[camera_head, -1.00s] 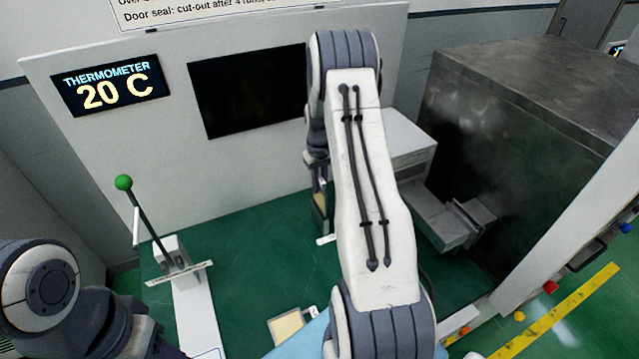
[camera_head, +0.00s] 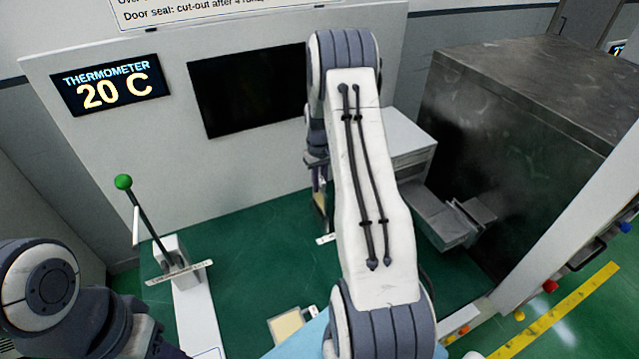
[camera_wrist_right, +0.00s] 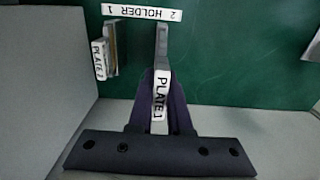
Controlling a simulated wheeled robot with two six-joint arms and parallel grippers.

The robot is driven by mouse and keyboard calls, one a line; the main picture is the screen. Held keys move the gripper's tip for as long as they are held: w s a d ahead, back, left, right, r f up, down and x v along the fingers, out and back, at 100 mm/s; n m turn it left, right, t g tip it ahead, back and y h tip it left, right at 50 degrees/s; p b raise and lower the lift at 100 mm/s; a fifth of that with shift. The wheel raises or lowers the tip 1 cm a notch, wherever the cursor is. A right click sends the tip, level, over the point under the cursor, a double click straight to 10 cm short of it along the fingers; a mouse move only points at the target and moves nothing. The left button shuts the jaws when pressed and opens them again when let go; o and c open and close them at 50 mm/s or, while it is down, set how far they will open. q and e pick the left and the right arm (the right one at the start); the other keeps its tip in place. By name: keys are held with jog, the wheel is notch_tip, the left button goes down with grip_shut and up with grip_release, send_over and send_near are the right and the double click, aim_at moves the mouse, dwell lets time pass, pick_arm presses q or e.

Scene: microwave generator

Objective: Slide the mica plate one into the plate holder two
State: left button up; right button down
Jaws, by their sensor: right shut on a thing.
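My right gripper (camera_wrist_right: 162,105) is shut on mica plate one (camera_wrist_right: 160,100), a thin upright plate whose white label reads PLATE 1. The far end of the plate reaches close to a white strip lettered HOLDER, with 1 and 2 (camera_wrist_right: 142,12). I cannot tell whether it touches the holder or is in a slot. Plate two (camera_wrist_right: 99,60) stands at the left of that strip. In the head view my right gripper (camera_head: 319,188) hangs beyond my right forearm, which hides much of it. The holder's white label (camera_head: 326,239) shows below it. My left gripper is out of frame.
A lever with a green knob (camera_head: 123,182) stands on the left. A tan plate (camera_head: 287,326) lies at the bottom. A grey metal bracket (camera_head: 450,220) and a large dark metal box (camera_head: 530,110) stand on the right. Green floor (camera_head: 260,240) is clear between.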

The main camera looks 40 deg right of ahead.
aim_at(320, 206)
jog(key=shift+f+b, duration=2.55)
jog(key=shift+f, duration=1.3)
jog(key=c, duration=0.8)
grip_release()
jog(key=shift+o, duration=0.2)
notch_tip(320, 206, up, 9)
jog(key=b, duration=0.2)
jog(key=shift+r+b, duration=0.15)
jog(key=shift+b, duration=0.2)
jog(key=shift+r, duration=0.6)
